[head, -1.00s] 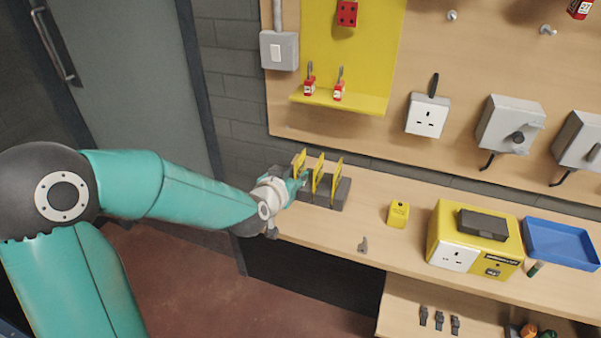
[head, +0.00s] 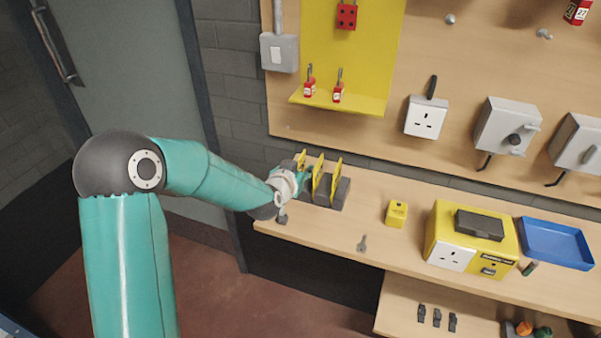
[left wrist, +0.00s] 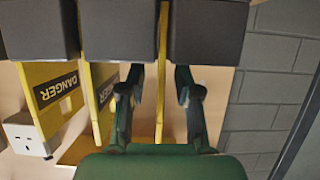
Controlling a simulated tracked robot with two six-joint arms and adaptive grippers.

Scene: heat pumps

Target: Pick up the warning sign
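Several yellow warning signs stand upright in dark grey blocks at the left end of the bench: a left one (head: 301,158), a middle one (head: 318,168) and a right one (head: 335,175). My left gripper (head: 303,180) is at the left sign, and partly hides it. In the left wrist view, upside down, my left gripper (left wrist: 158,78) has its fingers apart, one on either side of an edge-on yellow sign (left wrist: 162,55). Two other signs there show "DANGER", one at the far left (left wrist: 55,85) and one nearer (left wrist: 104,92). My right gripper is not in view.
The bench (head: 300,236) holds a small yellow box (head: 396,213), a grey key-like piece (head: 362,243), a yellow socket unit (head: 450,240) and a blue tray (head: 556,243). A yellow wall shelf (head: 340,104) with red padlocks is above the signs.

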